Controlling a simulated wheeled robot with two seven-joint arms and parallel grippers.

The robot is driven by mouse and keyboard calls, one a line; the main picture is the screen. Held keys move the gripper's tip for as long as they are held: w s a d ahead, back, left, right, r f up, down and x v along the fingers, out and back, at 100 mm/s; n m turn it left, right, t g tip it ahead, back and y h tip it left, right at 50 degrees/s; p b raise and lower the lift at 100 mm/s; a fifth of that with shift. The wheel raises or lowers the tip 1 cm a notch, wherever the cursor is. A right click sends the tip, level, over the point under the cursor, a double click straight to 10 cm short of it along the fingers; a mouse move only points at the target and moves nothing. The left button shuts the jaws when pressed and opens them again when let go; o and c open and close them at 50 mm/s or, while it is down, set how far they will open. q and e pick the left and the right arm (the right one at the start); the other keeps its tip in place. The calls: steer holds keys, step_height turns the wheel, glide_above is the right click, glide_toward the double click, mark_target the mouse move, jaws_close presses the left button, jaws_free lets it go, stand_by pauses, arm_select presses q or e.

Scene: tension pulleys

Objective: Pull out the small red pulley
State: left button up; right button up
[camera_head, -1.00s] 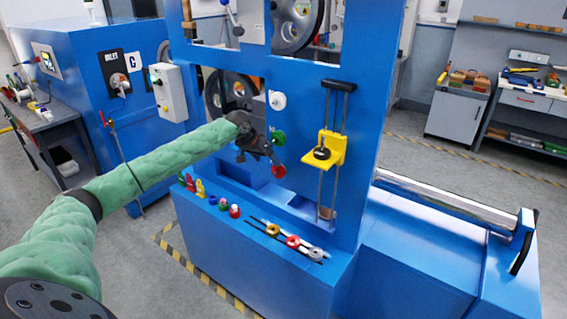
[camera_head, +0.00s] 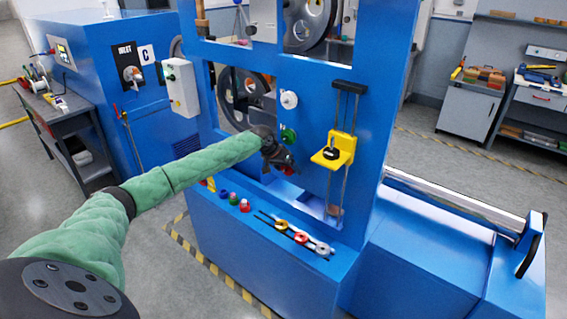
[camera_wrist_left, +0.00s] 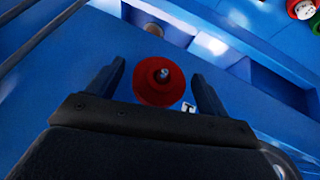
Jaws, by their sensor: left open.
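A small red pulley (camera_head: 290,171) is on the front panel of the blue machine (camera_head: 375,140), below a green pulley (camera_head: 289,136) and a white one (camera_head: 289,99). My left gripper (camera_head: 280,163) is at the red pulley and hides most of it in the head view. In the left wrist view, the red pulley (camera_wrist_left: 157,82) with its grey centre pin lies between the two open fingers of the left gripper (camera_wrist_left: 158,90). Gaps show on both sides, so the fingers do not appear to grip it. My right gripper is not in view.
Several small coloured pulleys, one of them red (camera_head: 245,205), stand on the ledge below. Yellow, red and white pulleys lie further right on it. A yellow bracket (camera_head: 334,150) on vertical rods stands right of my left gripper.

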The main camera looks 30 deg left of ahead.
arm_select(q)
steer(key=shift+w+f, duration=0.1)
steer(key=shift+f, duration=0.1)
steer(key=shift+c, duration=0.5)
steer(key=c, duration=1)
steer(key=shift+s+a+r+p, duration=0.1)
steer(key=shift+s+p, duration=1.1)
steer(key=shift+s, duration=0.7)
steer(key=shift+s+a+p, duration=0.1)
steer(key=shift+s+p, duration=0.45)
steer(key=shift+s, duration=0.45)
steer(key=shift+s, duration=0.1)
steer(key=shift+s+a+p, duration=0.15)
steer(key=shift+s+p, duration=1.05)
steer(key=shift+s, duration=0.7)
